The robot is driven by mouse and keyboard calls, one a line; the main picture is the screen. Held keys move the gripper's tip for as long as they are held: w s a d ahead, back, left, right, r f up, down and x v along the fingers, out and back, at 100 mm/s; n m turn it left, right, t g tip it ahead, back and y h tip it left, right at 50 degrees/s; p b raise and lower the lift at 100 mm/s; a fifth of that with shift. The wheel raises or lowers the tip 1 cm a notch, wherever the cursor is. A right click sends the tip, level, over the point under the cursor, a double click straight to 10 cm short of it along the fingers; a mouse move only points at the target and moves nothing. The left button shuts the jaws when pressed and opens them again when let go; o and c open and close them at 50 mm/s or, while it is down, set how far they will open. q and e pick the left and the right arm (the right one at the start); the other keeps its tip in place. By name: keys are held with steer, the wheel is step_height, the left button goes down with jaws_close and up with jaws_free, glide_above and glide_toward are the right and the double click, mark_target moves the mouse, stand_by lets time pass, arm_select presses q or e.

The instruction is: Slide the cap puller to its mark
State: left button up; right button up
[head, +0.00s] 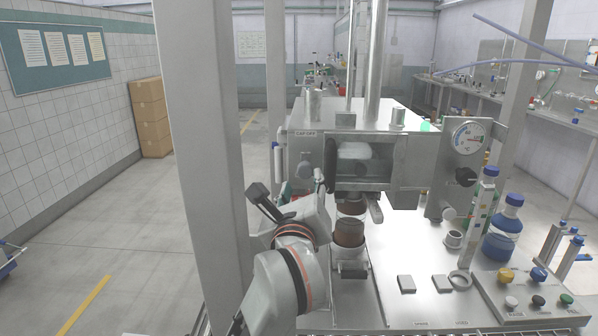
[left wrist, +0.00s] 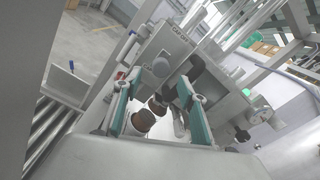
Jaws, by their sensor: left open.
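A steel plate labelled "CAP OFF" (head: 305,133) is on the left front of the filling machine. A round grey knob (head: 304,168) under the label may be the cap puller; I cannot tell for sure. The knob shows in the left wrist view (left wrist: 160,67) too, beyond the fingertips. I cannot make out its mark. My left gripper (head: 302,188) is in front of and below this plate and hides part of it. In the left wrist view its teal fingers (left wrist: 157,105) stand apart, with no grasped object visible between them. My right gripper is out of view.
Brown-banded cylinders (head: 349,232) stand close to the right of my left gripper. A steel post (head: 200,150) rises to its left. A pressure gauge (head: 468,138), a blue-capped bottle (head: 501,230) and a button panel (head: 522,290) are at the right. The bench front centre is fairly clear.

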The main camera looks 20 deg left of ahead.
mark_target(305, 172)
arm_select(q)
steer(key=x, duration=0.7)
steer(key=shift+w, duration=0.25)
jaws_close()
steer(key=shift+r+p, duration=0.1)
steer(key=shift+p, duration=0.2)
